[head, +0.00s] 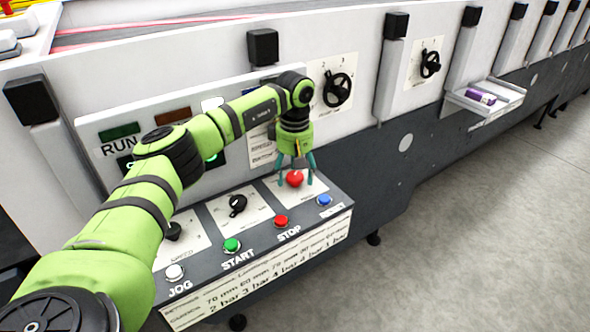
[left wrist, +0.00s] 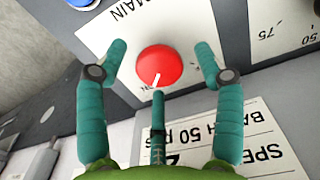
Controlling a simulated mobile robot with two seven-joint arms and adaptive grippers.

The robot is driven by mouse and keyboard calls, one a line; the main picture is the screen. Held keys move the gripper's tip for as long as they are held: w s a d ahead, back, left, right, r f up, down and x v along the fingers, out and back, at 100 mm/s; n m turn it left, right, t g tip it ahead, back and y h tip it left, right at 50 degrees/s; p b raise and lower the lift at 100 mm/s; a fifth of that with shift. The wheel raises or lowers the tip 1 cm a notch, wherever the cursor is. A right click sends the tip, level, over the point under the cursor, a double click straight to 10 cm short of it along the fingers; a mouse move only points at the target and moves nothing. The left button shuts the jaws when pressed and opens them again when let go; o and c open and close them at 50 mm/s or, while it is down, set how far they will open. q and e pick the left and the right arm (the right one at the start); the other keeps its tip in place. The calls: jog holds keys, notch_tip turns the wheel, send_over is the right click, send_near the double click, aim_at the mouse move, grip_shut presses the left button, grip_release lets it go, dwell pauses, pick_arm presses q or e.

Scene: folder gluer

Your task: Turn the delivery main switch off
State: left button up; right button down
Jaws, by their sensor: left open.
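The main switch is a round red knob (head: 295,179) on a white plate at the right end of the sloped control panel (head: 262,225). In the left wrist view the red knob (left wrist: 159,67) has a white pointer line near its lower edge, and the plate reads "MAIN". My left gripper (head: 296,182) is above the knob with its fingers pointing down. In the left wrist view its teal fingers (left wrist: 162,62) are open, one on each side of the knob, with visible gaps. The end of the label near the pointer is partly hidden. My right gripper is not in view.
Along the panel's front are a white JOG button (head: 174,272), green START button (head: 231,245), red STOP button (head: 281,221) and blue button (head: 324,200). A black rotary knob (head: 238,205) sits left of the switch. A handwheel (head: 337,90) projects from the machine wall behind.

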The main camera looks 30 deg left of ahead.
pick_arm(q)
jog(key=c, duration=1.1)
jog(key=shift+c, duration=0.2)
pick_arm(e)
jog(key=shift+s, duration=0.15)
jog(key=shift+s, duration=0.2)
pick_arm(q)
jog(key=shift+n, duration=0.3)
jog(key=n, duration=0.8)
jog(key=shift+n, duration=0.4)
jog(key=n, duration=0.4)
jog(key=shift+n, duration=0.3)
jog(key=shift+n+p, duration=0.3)
jog(key=shift+n, duration=1.7)
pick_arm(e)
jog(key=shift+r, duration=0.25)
